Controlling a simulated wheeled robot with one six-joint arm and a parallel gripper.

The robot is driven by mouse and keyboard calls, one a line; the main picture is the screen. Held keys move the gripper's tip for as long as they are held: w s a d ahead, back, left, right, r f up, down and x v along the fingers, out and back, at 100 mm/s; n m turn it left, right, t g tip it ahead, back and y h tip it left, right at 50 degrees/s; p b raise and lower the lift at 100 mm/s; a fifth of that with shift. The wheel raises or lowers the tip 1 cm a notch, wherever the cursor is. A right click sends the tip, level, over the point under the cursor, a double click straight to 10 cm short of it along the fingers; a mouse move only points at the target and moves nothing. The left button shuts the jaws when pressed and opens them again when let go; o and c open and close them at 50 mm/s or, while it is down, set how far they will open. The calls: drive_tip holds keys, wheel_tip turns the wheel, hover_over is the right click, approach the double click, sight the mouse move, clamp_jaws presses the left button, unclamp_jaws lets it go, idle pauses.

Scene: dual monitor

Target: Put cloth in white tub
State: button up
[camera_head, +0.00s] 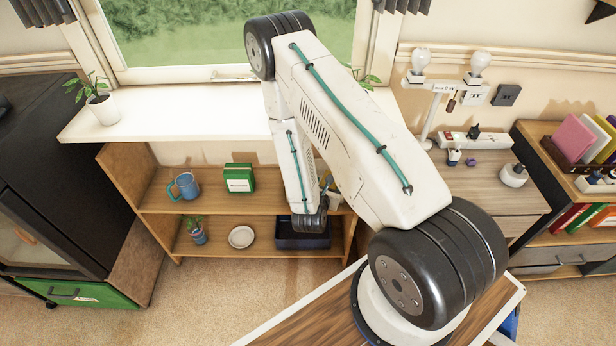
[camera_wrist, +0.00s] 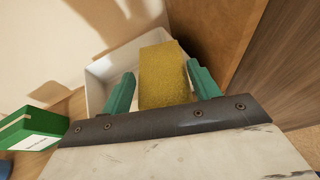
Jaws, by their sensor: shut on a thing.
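The yellow cloth (camera_wrist: 164,76) is a thick block between the two teal fingers of my gripper (camera_wrist: 160,82) in the wrist view. My gripper is shut on it. The white tub (camera_wrist: 101,80) is behind the cloth, with its rim and inner wall showing to the left. The cloth overlaps the tub's opening in this view and hides part of it. I cannot tell whether the cloth touches the tub. In the head view my arm hides the gripper and most of the tub.
A green box (camera_wrist: 34,128) lies to the left of the tub, and a wooden side panel (camera_wrist: 218,40) rises close on the right. In the head view the shelf also holds a blue mug (camera_head: 185,186), a dark bin (camera_head: 303,238) and a small plate (camera_head: 241,237).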

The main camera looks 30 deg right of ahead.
drive_tip(key=shift+w+a+f, duration=0.1)
drive_tip(key=shift+w+f, duration=0.65)
drive_tip(key=shift+w, duration=1.25)
drive_tip(key=shift+w+a+f, duration=0.1)
drive_tip(key=shift+w+f, duration=0.7)
drive_tip(key=shift+w, duration=1.2)
drive_tip(key=shift+w+a+f, duration=0.1)
drive_tip(key=shift+w+f, duration=0.65)
drive_tip(key=shift+w, duration=1.25)
drive_tip(key=shift+f, duration=0.65)
drive_tip(key=o, duration=1.4)
drive_tip(key=shift+c, duration=0.2)
